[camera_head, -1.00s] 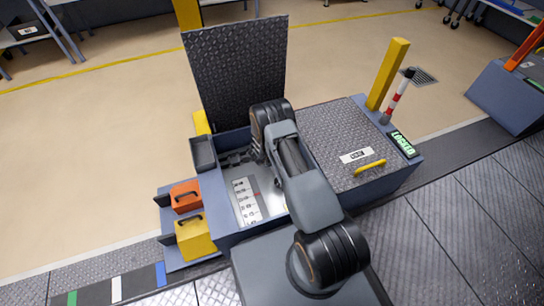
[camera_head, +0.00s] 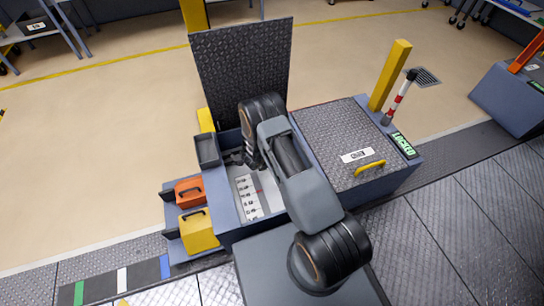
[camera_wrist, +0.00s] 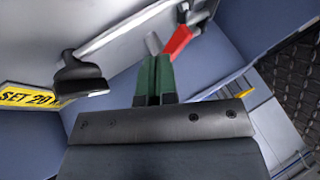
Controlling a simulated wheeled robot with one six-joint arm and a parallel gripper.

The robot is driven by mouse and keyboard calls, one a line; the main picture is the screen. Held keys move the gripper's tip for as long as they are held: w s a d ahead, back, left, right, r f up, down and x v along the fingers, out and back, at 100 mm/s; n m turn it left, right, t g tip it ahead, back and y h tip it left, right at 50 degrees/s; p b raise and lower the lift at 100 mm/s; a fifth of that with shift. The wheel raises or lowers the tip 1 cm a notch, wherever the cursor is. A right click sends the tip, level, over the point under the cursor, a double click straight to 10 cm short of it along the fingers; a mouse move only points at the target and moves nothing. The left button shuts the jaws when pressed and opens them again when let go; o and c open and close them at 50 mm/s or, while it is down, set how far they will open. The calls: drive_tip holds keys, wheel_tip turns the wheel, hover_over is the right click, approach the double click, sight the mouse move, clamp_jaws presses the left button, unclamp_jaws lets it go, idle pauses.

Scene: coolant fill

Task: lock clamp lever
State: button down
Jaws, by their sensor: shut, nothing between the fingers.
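In the wrist view a red lever (camera_wrist: 179,40) sticks out at a slant near a grey metal end piece, just beyond and right of my fingertips. I take it for the clamp lever; I cannot tell whether it is open or locked. My gripper (camera_wrist: 155,62) shows its dark green fingers closed together and empty. The tips point toward the base of the lever; contact cannot be told. In the head view my own arm hides the gripper, which is down at the open bay (camera_head: 229,148). A small red mark shows on the bay's white scale panel (camera_head: 247,196).
A black nozzle-like part on a grey bar (camera_wrist: 82,78) and a yellow "SET 20" label (camera_wrist: 24,98) lie left of my fingers. A raised tread-plate lid (camera_head: 243,70) stands behind the bay. Orange (camera_head: 188,190) and yellow (camera_head: 199,232) boxes sit left. A green "LOCKED" display (camera_head: 403,143) is right.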

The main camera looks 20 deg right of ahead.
drive_tip(key=shift+s+a+r+p, duration=0.25)
drive_tip(key=shift+a+r+p, duration=0.2)
drive_tip(key=shift+a+r, duration=0.55)
drive_tip(key=shift+s+a+r+p, duration=0.35)
drive_tip(key=shift+a+r, duration=0.35)
drive_tip(key=shift+r, duration=0.45)
drive_tip(key=shift+w, duration=0.1)
